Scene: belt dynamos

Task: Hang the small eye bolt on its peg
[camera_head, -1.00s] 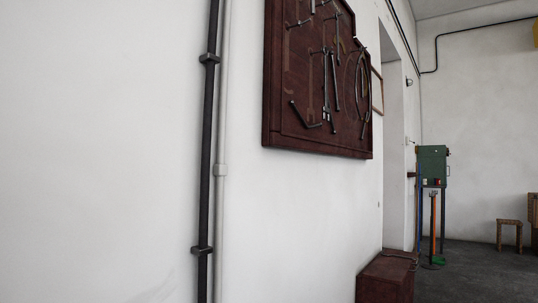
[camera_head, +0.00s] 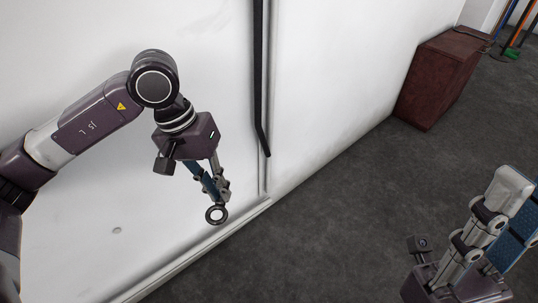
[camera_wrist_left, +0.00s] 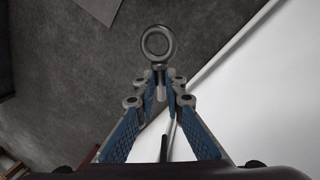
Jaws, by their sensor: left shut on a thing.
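A small dark grey metal eye bolt (camera_head: 216,223) is held by its shank in my left gripper (camera_head: 221,188), with its round ring sticking out past the fingertips. In the left wrist view, the ring of the eye bolt (camera_wrist_left: 158,60) stands beyond the shut fingertips of my left gripper (camera_wrist_left: 160,86), and its hole faces the camera. The gripper points downward in front of the white wall. My right gripper (camera_head: 508,205) is at the lower right in the head view, cut off by the edge; its fingers overlap, so its opening is unclear. No peg is in view.
A dark pipe (camera_head: 259,80) and a thin pale pipe run down the white wall (camera_head: 330,60), to the right of my left gripper. A reddish-brown box (camera_head: 440,78) stands on the grey floor (camera_head: 330,220) against the wall. The floor between is clear.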

